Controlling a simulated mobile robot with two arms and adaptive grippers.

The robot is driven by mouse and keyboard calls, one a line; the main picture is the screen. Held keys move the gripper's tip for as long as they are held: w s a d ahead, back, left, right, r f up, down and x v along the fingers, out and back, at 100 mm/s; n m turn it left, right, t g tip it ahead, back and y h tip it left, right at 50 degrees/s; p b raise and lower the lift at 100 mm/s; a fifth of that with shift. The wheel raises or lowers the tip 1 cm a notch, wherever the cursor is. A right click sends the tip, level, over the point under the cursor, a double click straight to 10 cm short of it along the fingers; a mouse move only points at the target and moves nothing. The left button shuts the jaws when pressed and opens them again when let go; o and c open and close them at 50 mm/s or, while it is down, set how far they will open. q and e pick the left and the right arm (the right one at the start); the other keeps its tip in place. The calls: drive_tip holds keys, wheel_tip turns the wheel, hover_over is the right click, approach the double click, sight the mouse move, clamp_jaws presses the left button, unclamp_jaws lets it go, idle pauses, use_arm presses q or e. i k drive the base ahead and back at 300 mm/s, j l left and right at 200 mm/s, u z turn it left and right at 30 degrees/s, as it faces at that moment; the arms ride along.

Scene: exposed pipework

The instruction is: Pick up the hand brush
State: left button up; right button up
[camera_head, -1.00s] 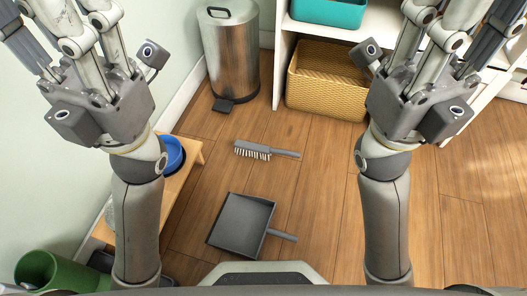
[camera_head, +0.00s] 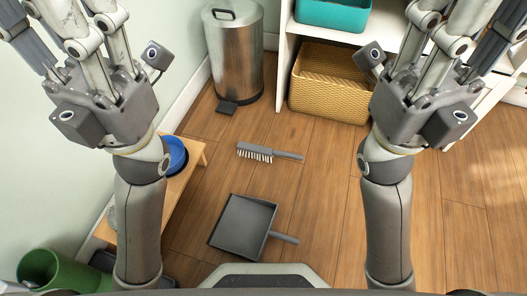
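The hand brush (camera_head: 268,153) lies on the wooden floor near the middle of the view, with a grey back, pale bristles toward the lower left and a grey handle pointing right. My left gripper (camera_head: 68,12) is at the upper left, its fingers spread apart and open, tips cut off by the top edge. My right gripper (camera_head: 466,14) is at the upper right, also spread open, tips out of the picture. Neither gripper touches the brush. I see nothing held in the visible parts of either.
A grey dustpan (camera_head: 242,226) lies on the floor below the brush. A metal bin (camera_head: 235,55) and a yellow basket (camera_head: 325,88) under a white shelf stand behind. A low wooden bench (camera_head: 183,190) with a blue bowl (camera_head: 175,154) is at left. The floor around the brush is clear.

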sight(255, 149)
drive_tip(key=l+u, duration=0.35)
drive_tip(key=i+l+u, duration=0.1)
drive_tip(key=u, duration=0.25)
drive_tip(key=l+u, duration=0.35)
